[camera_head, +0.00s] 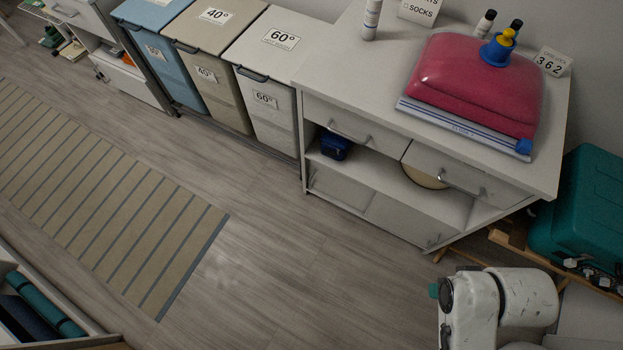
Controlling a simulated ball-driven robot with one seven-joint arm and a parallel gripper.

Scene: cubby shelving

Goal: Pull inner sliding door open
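A white cabinet (333,86) stands against the wall at centre right. Its lower part has two low sliding door panels, a left panel (340,192) and a right panel (405,219), side by side below an open shelf. The panels meet near the middle, and a small handle (434,240) shows near the right panel's right end. I cannot tell surely which panel is the inner one. My white arm (490,305) shows at the bottom right, in front of the cabinet and apart from it. My gripper's fingers are not visible.
The shelf holds a blue box (335,145) and a round item (426,176). Drawers (343,123) sit above it. Laundry bins (265,75) stand left; a teal case (585,210) stands right. The floor (290,265) in front is clear.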

